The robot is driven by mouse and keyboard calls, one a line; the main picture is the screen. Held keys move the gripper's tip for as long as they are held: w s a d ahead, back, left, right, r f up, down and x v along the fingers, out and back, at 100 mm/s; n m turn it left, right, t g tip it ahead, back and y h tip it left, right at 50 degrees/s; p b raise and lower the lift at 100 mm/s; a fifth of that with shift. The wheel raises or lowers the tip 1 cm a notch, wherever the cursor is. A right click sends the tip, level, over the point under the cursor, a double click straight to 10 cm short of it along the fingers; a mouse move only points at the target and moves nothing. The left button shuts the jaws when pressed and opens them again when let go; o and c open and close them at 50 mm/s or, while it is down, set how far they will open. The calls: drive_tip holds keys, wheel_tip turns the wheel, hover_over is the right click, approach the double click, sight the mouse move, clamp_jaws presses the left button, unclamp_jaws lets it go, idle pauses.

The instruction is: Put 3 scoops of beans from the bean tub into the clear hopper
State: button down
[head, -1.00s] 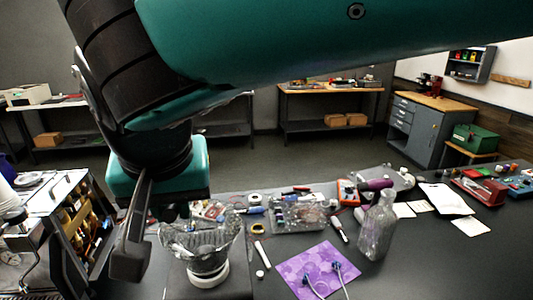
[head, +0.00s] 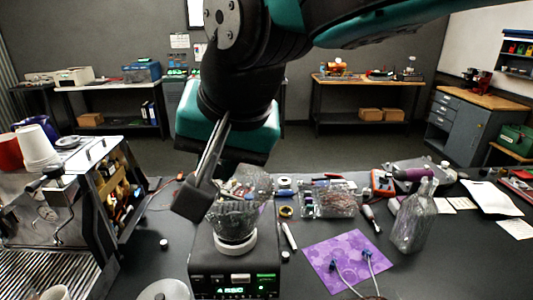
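The clear hopper (head: 238,216) is a faceted, open-topped bowl with a white collar. It sits on a dark boxy machine (head: 235,264) with a lit green display at lower centre. My wrist hangs above and behind it. A grey bar ending in a dark square block (head: 192,203) hangs from my wrist, at the hopper's upper left in the picture. I cannot tell whether this is a gripper finger or a held scoop. My gripper's fingertips cannot be made out, and whether it is open or shut does not show. I cannot make out the bean tub or any beans.
An espresso machine (head: 60,215) with an open side panel stands at left. White cups (head: 39,148) sit on it. A purple mat (head: 347,262), a clear bottle (head: 411,220) and scattered tools are to the right. A round pale lid (head: 166,291) is at the bottom edge.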

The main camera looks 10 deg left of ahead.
drive_tip(key=shift+w+d+f+m+y+b, duration=0.15)
drive_tip(key=shift+d+f+y+b, duration=0.3)
drive_tip(key=shift+b, duration=0.85)
drive_tip(key=shift+d+f+m+y+b, duration=0.15)
drive_tip(key=shift+y+b, duration=0.55)
drive_tip(key=shift+b, duration=0.65)
drive_tip(key=shift+w+d+f+m+y+b, duration=0.15)
drive_tip(key=shift+f+y+b, duration=0.3)
drive_tip(key=shift+b, duration=0.85)
drive_tip(key=shift+d+y+b, duration=0.1)
drive_tip(key=shift+y+b, duration=0.3)
drive_tip(key=shift+b, duration=0.1)
drive_tip(key=f+y+b, duration=0.1)
drive_tip(key=y+b, duration=0.1)
drive_tip(key=b, duration=0.2)
drive_tip(key=d+m+g+y+b, duration=0.1)
drive_tip(key=y+b, duration=0.1)
drive_tip(key=b, duration=0.2)
drive_tip(key=shift+w+d+f, duration=0.15)
drive_tip(key=shift+d+f, duration=0.15)
drive_tip(key=shift+f, duration=0.05)
